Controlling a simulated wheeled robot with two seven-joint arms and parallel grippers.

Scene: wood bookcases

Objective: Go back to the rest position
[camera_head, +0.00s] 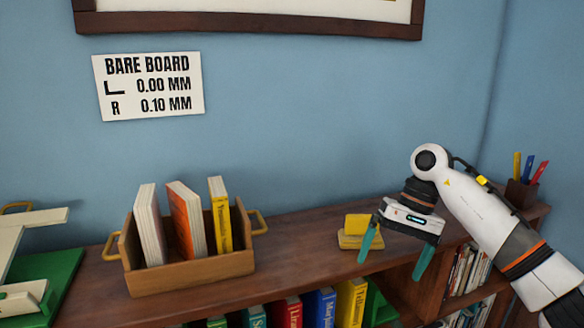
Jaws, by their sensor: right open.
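My right gripper (390,268) comes in from the right on a white arm. Its two teal fingers point down and stand wide apart, with nothing visible between them. It is over the right part of the bookcase top (290,255), near the front edge. Its left finger overlaps the right side of a small yellow object (357,226) in the picture; I cannot tell whether they touch. My left gripper is not in view.
A wooden crate (190,276) with brass handles holds three upright books. A cream object (30,228) stands by a green board at the left. A pen cup (521,193) is behind my right arm. Several books (318,308) fill the shelf below. A sign (148,86) hangs on the wall.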

